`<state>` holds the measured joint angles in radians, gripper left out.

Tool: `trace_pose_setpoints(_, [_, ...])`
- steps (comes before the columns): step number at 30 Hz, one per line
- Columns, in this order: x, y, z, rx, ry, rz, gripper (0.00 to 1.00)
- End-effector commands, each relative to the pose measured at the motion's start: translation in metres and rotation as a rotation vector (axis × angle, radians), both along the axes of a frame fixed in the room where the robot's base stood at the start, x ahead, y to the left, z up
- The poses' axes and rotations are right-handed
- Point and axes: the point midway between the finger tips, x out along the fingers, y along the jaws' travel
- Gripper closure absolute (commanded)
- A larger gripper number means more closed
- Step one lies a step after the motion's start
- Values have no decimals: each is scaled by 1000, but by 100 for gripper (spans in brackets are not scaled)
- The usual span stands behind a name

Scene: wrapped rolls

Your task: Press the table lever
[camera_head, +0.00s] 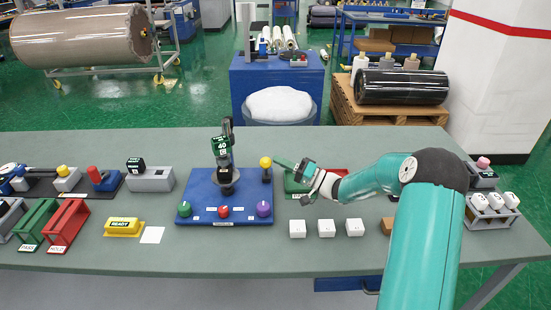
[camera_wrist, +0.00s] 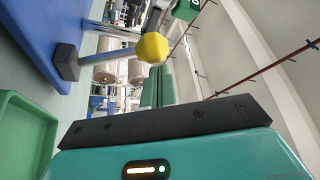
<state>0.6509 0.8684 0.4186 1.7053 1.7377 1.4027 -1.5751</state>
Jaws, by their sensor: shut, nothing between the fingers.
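The table lever (camera_head: 266,164) has a yellow ball knob on a short stem and a dark base, at the right rear of a blue panel (camera_head: 190,202). Its knob (camera_wrist: 152,48) also shows in the wrist view, with a grey stem running to a dark block. My gripper (camera_head: 279,162) is shut and empty, reaching in from the right. Its fingertips are just right of the knob in the head view. In the wrist view the fingers (camera_wrist: 158,84) point at the knob and their tips lie close to it. I cannot tell whether they touch it.
The panel also carries green, red and purple knobs (camera_head: 223,211) and a dark upright device with a green display (camera_head: 221,146).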

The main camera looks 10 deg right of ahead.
Motion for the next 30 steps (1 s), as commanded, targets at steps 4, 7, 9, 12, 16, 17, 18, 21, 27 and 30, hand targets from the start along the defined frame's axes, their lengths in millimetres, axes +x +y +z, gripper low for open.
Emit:
trace_pose_setpoints(4, [-18,-29,-10,1,3,-7,100])
trace_pose_setpoints(7, [-30,-46,-15,2,1,-7,100])
trace_pose_setpoints(9, [-38,-56,-18,3,0,-5,100])
trace_pose_setpoints(12, [-45,-67,-21,3,-1,-7,100])
trace_pose_setpoints(16, [-51,-74,-23,3,-3,-5,100])
trace_pose_setpoints(17, [-52,-76,-23,3,-3,-5,100])
trace_pose_setpoints(18, [-52,-76,-24,3,-3,-5,100])
trace_pose_setpoints(21, [-52,-76,-24,3,-3,-5,100])
trace_pose_setpoints(27, [-52,-76,-23,3,-4,-5,100])
trace_pose_setpoints(30, [-52,-76,-23,3,-4,-5,100])
